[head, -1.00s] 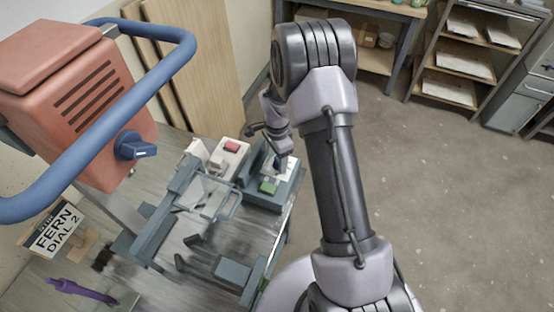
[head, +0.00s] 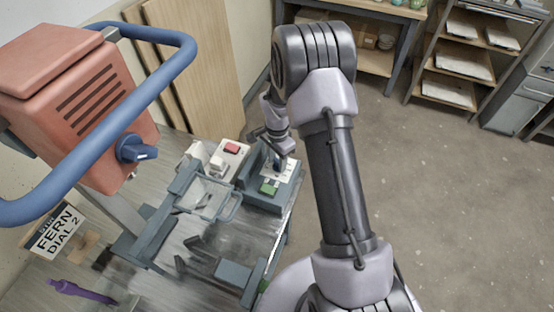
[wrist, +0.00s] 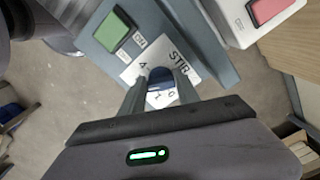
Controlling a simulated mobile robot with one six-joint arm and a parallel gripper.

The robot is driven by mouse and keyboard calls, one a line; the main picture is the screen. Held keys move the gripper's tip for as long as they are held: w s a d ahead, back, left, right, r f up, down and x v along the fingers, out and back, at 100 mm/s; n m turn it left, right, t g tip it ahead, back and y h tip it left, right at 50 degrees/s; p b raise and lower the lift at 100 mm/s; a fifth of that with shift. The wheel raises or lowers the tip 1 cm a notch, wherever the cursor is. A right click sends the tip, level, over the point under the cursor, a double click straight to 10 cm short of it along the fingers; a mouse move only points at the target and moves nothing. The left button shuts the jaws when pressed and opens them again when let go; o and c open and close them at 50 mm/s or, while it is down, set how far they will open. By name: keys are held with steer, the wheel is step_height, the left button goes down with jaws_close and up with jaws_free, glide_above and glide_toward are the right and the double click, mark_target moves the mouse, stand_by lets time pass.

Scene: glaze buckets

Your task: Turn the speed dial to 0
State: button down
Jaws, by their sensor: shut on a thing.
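A small blue dial (wrist: 160,74) sits on a white plate marked STIR (wrist: 181,58) with figures around it, on a grey-blue control box (wrist: 205,45). My gripper (wrist: 161,82) is shut on this dial, one finger on each side; the fingers hide part of the scale, so I cannot tell its exact setting. In the head view my gripper (head: 278,160) reaches down to the same box (head: 262,198). A larger blue knob (head: 136,148) is on the red machine head (head: 75,95), away from my gripper.
A green button (wrist: 113,32) is beside the dial plate. A white box with a red button (head: 232,147) stands close by. A blue tube handle (head: 150,85) crosses the left. A sign reading FERN DIAL 2 (head: 54,231) stands lower left. Open floor lies right.

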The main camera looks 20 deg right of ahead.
steer(key=n+p, duration=0.1)
steer(key=n, duration=0.4)
steer(key=shift+s+n, duration=0.15)
steer(key=shift+n, duration=0.15)
steer(key=n, duration=0.2)
steer(key=n+p, duration=0.1)
steer(key=n, duration=0.2)
steer(key=shift+s+d, duration=0.1)
steer(key=shift+d, duration=0.1)
steer(key=n+p, duration=0.1)
steer(key=n, duration=0.4)
steer(key=shift+d+n, duration=0.15)
steer(key=shift+n, duration=0.25)
steer(key=n+p, duration=0.1)
steer(key=n, duration=0.4)
steer(key=shift+d, duration=0.1)
steer(key=shift+n, duration=0.3)
steer(key=c, duration=0.9)
jaws_free()
